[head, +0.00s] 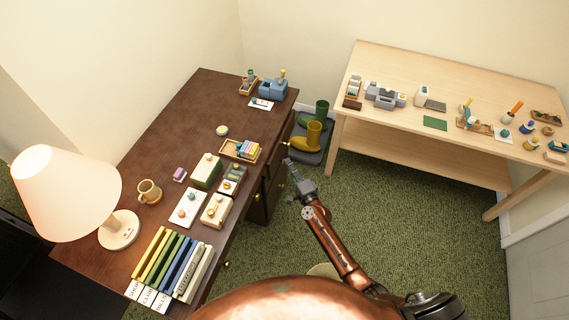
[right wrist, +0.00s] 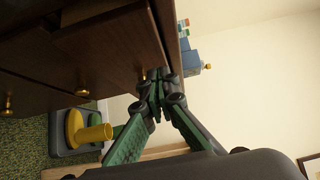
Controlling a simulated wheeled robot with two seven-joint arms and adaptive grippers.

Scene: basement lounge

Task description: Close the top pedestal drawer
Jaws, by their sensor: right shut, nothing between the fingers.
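The dark wooden desk (head: 185,115) has a pedestal at its far right end, seen at a steep angle in the head view. The top pedestal drawer (head: 281,140) stands out a little from the pedestal, with a brass knob on its front. In the right wrist view its dark panel (right wrist: 115,35) shows at the upper left, with a knob (right wrist: 142,77) beside my fingertips. My right gripper (head: 289,163) is shut and empty, just in front of the drawer; its fingers (right wrist: 157,76) point at the front by the knob. I cannot tell whether they touch. My left gripper is out of view.
Lower knobs (right wrist: 82,92) show below. A pale wooden workbench (head: 400,145) with small items stands at the right. A lamp (head: 65,190) and books are on the desk. Green carpet between is mostly free.

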